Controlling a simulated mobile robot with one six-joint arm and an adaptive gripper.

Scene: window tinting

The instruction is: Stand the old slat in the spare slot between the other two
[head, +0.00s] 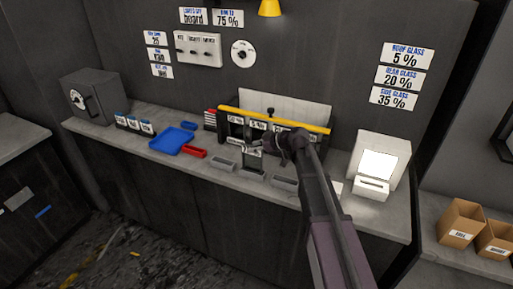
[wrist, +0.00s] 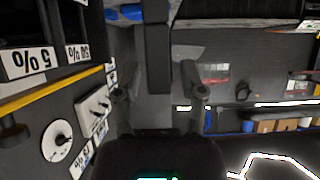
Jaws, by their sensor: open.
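A dark rack (head: 224,128) with a yellow bar (head: 270,119) along its top stands at the back of the bench. White percentage labels show below the bar; the wrist view shows a 5 % label (wrist: 25,62) and a 50 % label (wrist: 85,53). My gripper (head: 250,146) is in front of the rack, partly covered by my arm. In the wrist view its fingers (wrist: 161,94) are spread apart. A dark upright strip (wrist: 158,45) shows beyond them; I cannot tell whether it is a slat. I cannot pick out the old slat or the spare slot.
A blue tray (head: 172,140) and a red tray (head: 194,152) lie left on the bench. Grey trays (head: 223,163) sit along the front. A white lit box (head: 380,165) stands at right, a safe (head: 92,97) at far left. The bench is clear between safe and rack only in patches.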

